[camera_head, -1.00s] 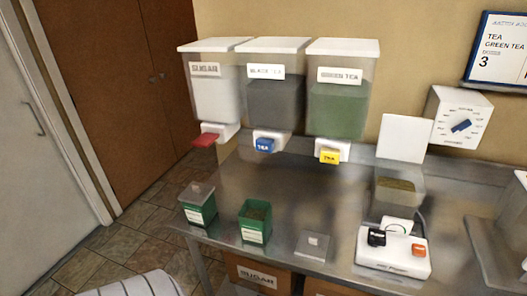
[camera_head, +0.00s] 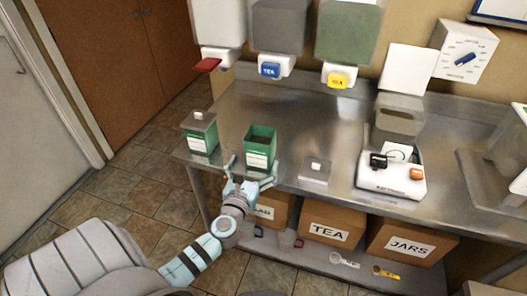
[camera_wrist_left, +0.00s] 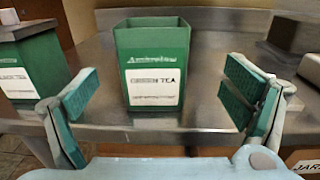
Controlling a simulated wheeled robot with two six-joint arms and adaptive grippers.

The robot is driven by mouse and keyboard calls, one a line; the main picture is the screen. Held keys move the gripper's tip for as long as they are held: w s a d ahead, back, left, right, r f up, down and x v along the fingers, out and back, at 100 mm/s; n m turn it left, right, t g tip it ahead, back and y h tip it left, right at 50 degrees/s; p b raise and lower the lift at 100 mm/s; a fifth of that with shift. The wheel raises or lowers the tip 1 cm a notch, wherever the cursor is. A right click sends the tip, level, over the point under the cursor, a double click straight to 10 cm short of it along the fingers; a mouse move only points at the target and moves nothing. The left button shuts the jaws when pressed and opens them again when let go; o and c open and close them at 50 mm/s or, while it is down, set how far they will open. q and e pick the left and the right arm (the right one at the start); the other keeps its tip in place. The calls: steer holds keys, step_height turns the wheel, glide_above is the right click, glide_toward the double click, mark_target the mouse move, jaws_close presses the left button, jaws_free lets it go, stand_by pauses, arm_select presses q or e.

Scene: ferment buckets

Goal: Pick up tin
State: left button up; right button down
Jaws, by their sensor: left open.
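An open green tin (camera_head: 261,143) with a white label stands upright near the front edge of the steel table. In the left wrist view the tin (camera_wrist_left: 155,62) is straight ahead, and its label reads GREEN TEA. My left gripper (camera_head: 252,172) is open and empty, just in front of the tin. Its fingers point at the tin, one toward each side, with gaps left and right. A second green tin (camera_head: 201,138) with a lid on stands to the left. A square metal lid (camera_head: 315,172) with a knob lies to the right. My right gripper is not in view.
A white scale (camera_head: 391,180) stands right of the lid. Dispensers with a red, a blue (camera_head: 271,70) and a yellow tap (camera_head: 338,80) hang behind the tins. Boxes marked TEA (camera_head: 331,222) and JARS (camera_head: 411,243) sit below. The steel between tins and taps is clear.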

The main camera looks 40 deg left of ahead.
mark_target(256, 150)
arm_select(q)
steer(key=w+a, duration=0.1)
steer(key=w+a+r, duration=0.1)
steer(key=w, duration=0.1)
steer(key=shift+a, duration=0.15)
steer(key=x, duration=0.2)
steer(key=b+x, duration=0.1)
steer(key=x, duration=0.3)
steer(key=shift+w+f, duration=0.15)
steer(key=shift+f, duration=0.2)
steer(key=shift+r, duration=0.15)
steer(key=shift+c, duration=0.7)
steer(key=c, duration=1.3)
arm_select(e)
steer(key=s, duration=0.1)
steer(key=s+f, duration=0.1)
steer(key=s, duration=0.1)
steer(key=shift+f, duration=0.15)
